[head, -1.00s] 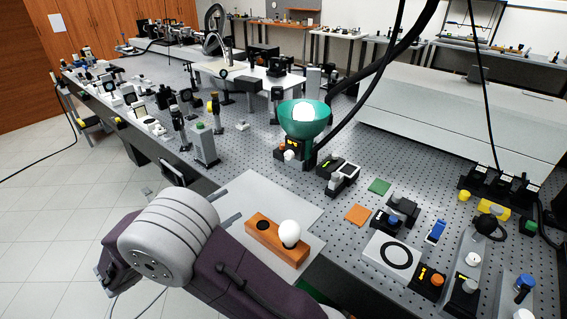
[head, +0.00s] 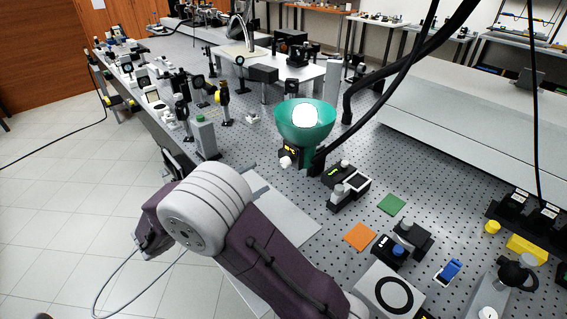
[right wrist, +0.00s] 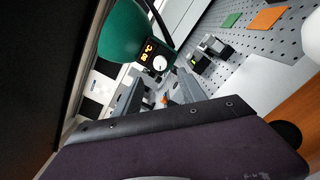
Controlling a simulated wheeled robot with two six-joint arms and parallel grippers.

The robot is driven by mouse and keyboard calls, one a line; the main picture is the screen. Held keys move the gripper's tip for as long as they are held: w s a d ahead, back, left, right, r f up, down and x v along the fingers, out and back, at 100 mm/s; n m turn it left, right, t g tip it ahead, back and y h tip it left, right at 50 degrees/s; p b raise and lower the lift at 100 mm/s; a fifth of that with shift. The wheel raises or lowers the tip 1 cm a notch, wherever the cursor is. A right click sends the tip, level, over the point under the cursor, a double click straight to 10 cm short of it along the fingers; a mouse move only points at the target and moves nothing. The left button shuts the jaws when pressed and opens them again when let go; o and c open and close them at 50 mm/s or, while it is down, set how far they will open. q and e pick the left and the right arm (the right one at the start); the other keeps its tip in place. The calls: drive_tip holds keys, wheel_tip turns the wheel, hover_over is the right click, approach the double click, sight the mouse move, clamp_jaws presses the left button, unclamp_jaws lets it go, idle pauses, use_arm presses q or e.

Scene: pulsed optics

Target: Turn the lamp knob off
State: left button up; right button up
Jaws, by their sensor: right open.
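The lamp (head: 304,128) has a green bowl shade with a glowing white bulb and stands on the perforated bench. Its dark base has an orange-lit display (head: 290,150) and a white knob (head: 286,161) on the front. In the right wrist view the green shade (right wrist: 125,35) is at upper left and the white knob (right wrist: 160,63) is beside the display, beyond the fingers. My right gripper (head: 254,173) is open and empty, short of the knob and to its lower left in the head view; its fingers also show in the right wrist view (right wrist: 160,88). My left gripper is not in view.
A black device (head: 347,184) stands right of the lamp, near green (head: 391,204) and orange (head: 360,237) squares. A grey-green post (head: 205,137) stands to the left. A pale plate (head: 285,215) lies in front.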

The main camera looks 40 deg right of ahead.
sight(283, 164)
drive_tip(key=d, duration=0.8)
drive_tip(key=shift+w+d, duration=0.1)
drive_tip(key=shift+w, duration=0.2)
clamp_jaws()
